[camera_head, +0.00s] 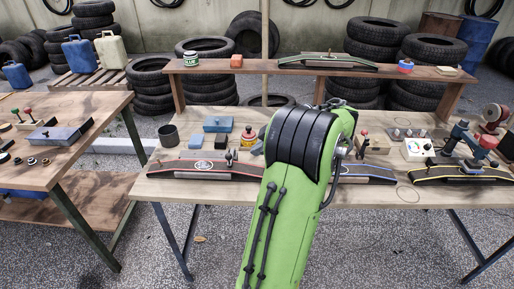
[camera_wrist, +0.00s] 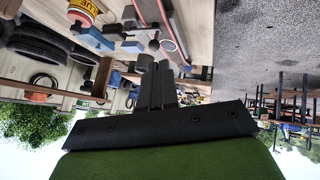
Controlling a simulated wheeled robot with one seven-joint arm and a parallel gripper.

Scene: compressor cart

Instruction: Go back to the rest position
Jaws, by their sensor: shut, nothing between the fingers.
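My gripper (camera_wrist: 156,72) shows in the wrist view as dark fingers standing close together above a dark bracket. It is shut, with nothing held between the fingers. The wrist view is upside down, with trees and sky at the bottom. In the head view my green arm rises in front of the main workbench (camera_head: 220,190) and hides part of it. My gripper is hidden behind the arm there, so its distance to the bench items cannot be told.
The bench holds a red-striped rail (camera_head: 185,170), a blue-striped rail (camera_head: 362,179), a yellow-striped rail (camera_head: 450,180), a dark cup (camera_head: 168,136) and a glue pot (camera_head: 248,138). A raised shelf (camera_head: 220,69) stands behind. A side table (camera_head: 60,165) is at left; gravel lies between.

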